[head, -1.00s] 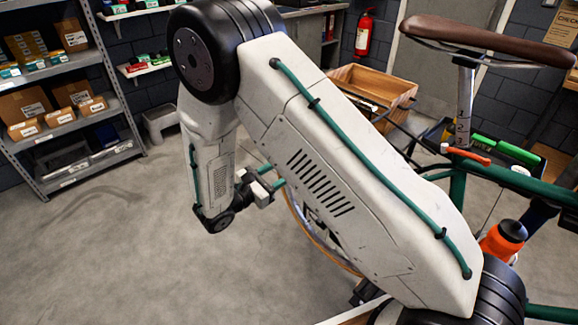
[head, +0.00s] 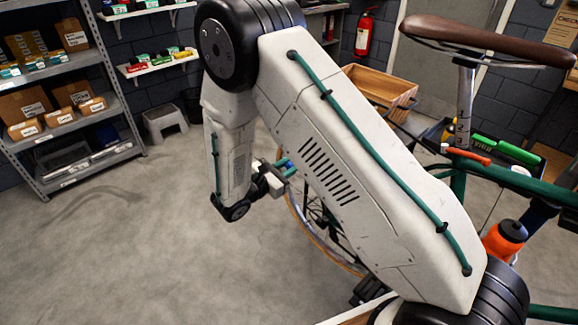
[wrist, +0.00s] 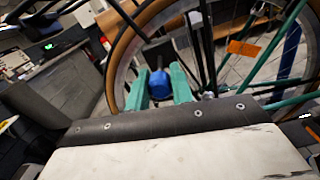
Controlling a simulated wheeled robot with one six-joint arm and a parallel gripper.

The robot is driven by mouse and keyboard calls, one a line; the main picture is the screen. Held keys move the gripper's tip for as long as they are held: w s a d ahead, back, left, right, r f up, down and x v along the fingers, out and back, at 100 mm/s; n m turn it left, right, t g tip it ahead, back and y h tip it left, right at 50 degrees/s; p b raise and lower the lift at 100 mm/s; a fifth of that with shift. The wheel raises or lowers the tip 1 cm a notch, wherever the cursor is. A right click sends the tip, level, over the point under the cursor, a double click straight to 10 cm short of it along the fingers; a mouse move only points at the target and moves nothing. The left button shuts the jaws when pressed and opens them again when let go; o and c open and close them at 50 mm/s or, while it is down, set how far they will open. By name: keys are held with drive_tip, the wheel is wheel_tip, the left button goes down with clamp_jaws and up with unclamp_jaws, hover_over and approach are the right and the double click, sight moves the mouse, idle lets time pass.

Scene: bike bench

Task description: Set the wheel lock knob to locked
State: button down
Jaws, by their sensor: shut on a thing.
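The blue knob (wrist: 158,84), which I take to be the wheel lock knob, sits near the middle of the wrist view, in front of the bike wheel (wrist: 122,45). My gripper (wrist: 159,78) has its two green fingers on either side of the knob and is shut on it. Which setting the knob is at cannot be told. In the head view my gripper (head: 284,168) is small beside the wheel, and my arm hides much of the wheel. The knob cannot be made out there.
The bike's green frame (head: 520,182), brown saddle (head: 485,40) and an orange bottle (head: 503,240) are at right. A wooden crate (head: 380,88) stands behind my arm. Shelves (head: 70,110) and a grey step stool (head: 164,122) are at left. The floor at left is clear.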

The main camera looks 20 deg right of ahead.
sight(287, 167)
drive_tip(key=x, duration=0.2)
drive_tip(key=shift+w+d, duration=0.1)
drive_tip(key=shift+d, duration=0.15)
drive_tip(key=c, duration=1.2)
unclamp_jaws()
drive_tip(key=shift+v, duration=3.95)
